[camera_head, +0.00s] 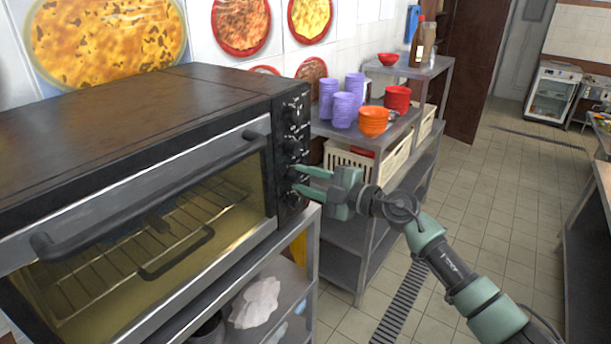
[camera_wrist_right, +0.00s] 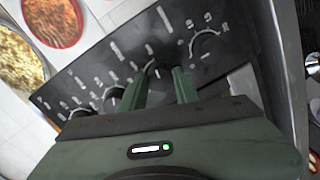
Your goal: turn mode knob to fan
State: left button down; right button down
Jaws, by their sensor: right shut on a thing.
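The oven (camera_head: 150,150) is large and dark, with a column of several knobs on the black control panel (camera_head: 282,130) at its right front. My right gripper (camera_head: 297,180) reaches in from the right, its green fingers at the lower part of the panel. It is shut on a knob that looks second from the bottom. In the wrist view my right gripper (camera_wrist_right: 160,84) has one finger on each side of this knob (camera_wrist_right: 151,69), which is mostly hidden. Another knob (camera_wrist_right: 205,45) shows free to the right. The markings are too blurred to read. My left gripper is not in view.
A metal shelf (camera_head: 345,205) right of the oven holds purple cups (camera_head: 343,108), orange bowls (camera_head: 373,121) and red bowls (camera_head: 397,98). The oven's door handle (camera_head: 150,200) juts out beside the panel. The tiled floor (camera_head: 490,195) to the right is open.

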jog(key=shift+f, duration=0.1)
dwell(0.3)
jog(key=c, duration=1)
grip_release()
jog(key=shift+c, duration=0.2)
jog(key=b+v, duration=0.2)
jog(key=v, duration=0.5)
jog(key=shift+s+d, duration=0.25)
jog(key=shift+d, duration=0.1)
